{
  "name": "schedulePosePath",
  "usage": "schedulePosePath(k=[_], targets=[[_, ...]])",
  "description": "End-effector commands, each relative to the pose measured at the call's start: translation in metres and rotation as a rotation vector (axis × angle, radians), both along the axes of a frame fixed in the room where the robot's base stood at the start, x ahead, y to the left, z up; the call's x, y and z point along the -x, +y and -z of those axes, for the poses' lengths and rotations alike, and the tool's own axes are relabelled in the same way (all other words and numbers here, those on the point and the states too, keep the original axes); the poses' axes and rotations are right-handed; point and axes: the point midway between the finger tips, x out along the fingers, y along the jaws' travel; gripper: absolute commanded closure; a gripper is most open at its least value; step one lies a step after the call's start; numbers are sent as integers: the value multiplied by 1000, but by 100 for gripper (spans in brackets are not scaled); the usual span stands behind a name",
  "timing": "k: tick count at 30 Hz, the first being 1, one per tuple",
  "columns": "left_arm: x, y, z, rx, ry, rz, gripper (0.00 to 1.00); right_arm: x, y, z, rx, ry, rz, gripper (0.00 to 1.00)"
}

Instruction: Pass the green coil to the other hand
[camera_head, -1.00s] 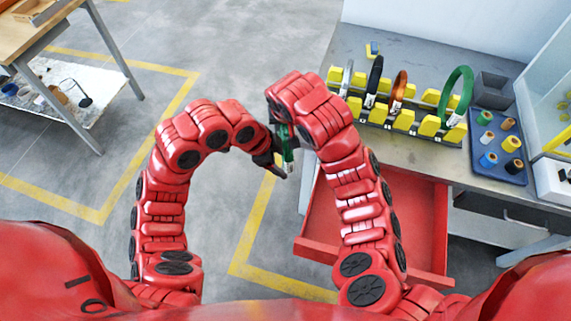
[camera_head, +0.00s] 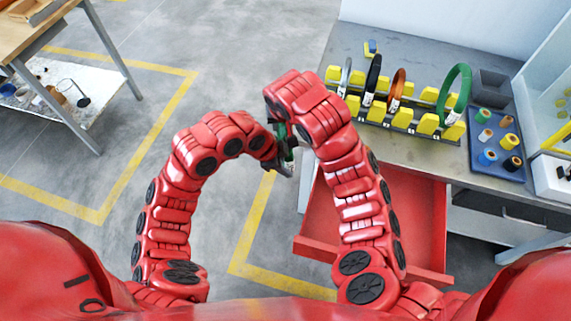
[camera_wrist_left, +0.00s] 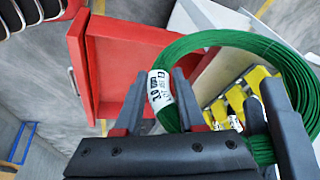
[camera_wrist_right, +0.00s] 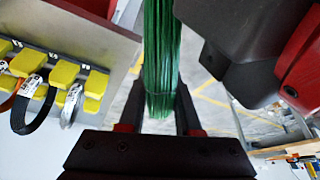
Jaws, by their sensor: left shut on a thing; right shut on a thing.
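A green wire coil (camera_head: 291,145) with a white label is held in the air between my two grippers, seen nearly edge-on in the head view. In the left wrist view the coil (camera_wrist_left: 232,40) shows as a ring, its label between the fingers of my left gripper (camera_wrist_left: 163,95). My left gripper (camera_head: 280,166) is shut on the coil at that label. My right gripper (camera_wrist_right: 160,108) is shut on the coil's wires (camera_wrist_right: 160,60) at another part of the ring. The right gripper's fingertips are mostly hidden by my arm in the head view.
A workbench at the right carries a rack (camera_head: 400,120) with yellow blocks and several coils, including another green coil (camera_head: 468,92). A blue tray (camera_head: 513,172) of spools stands beside it. An open red drawer (camera_head: 415,210) juts out below.

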Motion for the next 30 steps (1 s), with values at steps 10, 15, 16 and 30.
schedulePosePath(k=[10,15,16,30], targets=[[3,-4,0,5,5,12,100,-2,2,-3,-7,-11,0,100],[3,-4,0,6,5,12,100,-2,2,-3,-7,-11,-1,100],[3,-4,0,6,5,13,100,-2,2,-3,-7,-11,-1,100],[4,-5,0,7,5,14,100,-2,3,-4,-9,-12,-3,100]])
